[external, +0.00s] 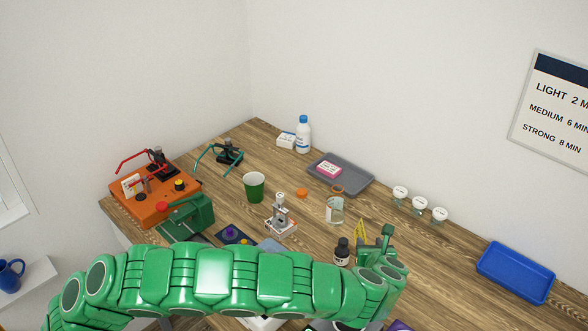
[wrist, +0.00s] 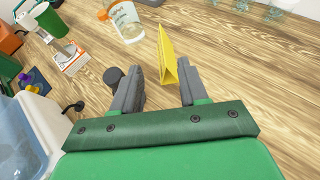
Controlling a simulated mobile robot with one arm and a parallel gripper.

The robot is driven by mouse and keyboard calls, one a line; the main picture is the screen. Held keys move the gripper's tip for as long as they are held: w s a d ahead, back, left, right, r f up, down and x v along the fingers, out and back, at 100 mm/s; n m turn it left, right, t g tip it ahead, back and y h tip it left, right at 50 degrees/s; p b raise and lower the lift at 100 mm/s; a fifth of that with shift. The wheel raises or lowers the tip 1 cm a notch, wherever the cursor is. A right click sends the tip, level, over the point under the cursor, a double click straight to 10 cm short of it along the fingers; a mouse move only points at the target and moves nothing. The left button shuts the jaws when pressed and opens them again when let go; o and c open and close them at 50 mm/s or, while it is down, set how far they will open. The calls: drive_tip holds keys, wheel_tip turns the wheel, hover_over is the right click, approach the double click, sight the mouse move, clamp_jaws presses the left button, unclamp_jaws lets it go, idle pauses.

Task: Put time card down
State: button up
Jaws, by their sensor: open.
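A yellow folded card (wrist: 168,55), the only thing I see that fits the time card, stands like a tent on the wooden table in the wrist view. It also shows in the external view (external: 360,230), partly hidden by my gripper. My gripper (wrist: 160,72) is open, with its two grey fingers apart. The card's near end is at the gap between the fingertips, closer to the right finger. I cannot tell whether it touches that finger. No writing on the card is readable. In the external view my gripper (external: 376,246) is low over the table.
A dark bottle (external: 342,252) stands close by my left finger. A glass beaker (external: 335,211) is beyond the card. A grey tray (external: 361,181), lidded jars (external: 420,203) and a blue tray (external: 515,272) stand toward the wall. Table between card and blue tray is mostly clear.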

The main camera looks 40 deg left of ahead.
drive_tip(key=s+a+r+n+g, duration=0.2)
drive_tip(key=s+a+r+n, duration=0.25)
drive_tip(key=a, duration=0.45)
drive_tip(key=s+a+r+n+g, duration=0.2)
drive_tip(key=s+a+r+n, duration=0.15)
drive_tip(key=s+a, duration=0.4)
drive_tip(key=s+a+r+n+g, duration=0.3)
drive_tip(key=s+a+r+n, duration=0.1)
drive_tip(key=a, duration=0.6)
drive_tip(key=s+a+n+g+h, duration=0.25)
drive_tip(key=s+n, duration=0.25)
drive_tip(key=s, duration=0.7)
drive_tip(key=s+a+n+g+h, duration=0.15)
drive_tip(key=s+a+n, duration=0.3)
drive_tip(key=s, duration=0.75)
drive_tip(key=s+d+f+n+h, duration=0.1)
drive_tip(key=s+d+n+h, duration=0.1)
drive_tip(key=s, duration=0.6)
drive_tip(key=s+d+f+n+h, duration=0.1)
drive_tip(key=s+d+n, duration=0.3)
drive_tip(key=s, duration=0.5)
drive_tip(key=shift+d+h, duration=0.75)
drive_tip(key=shift+h, duration=0.15)
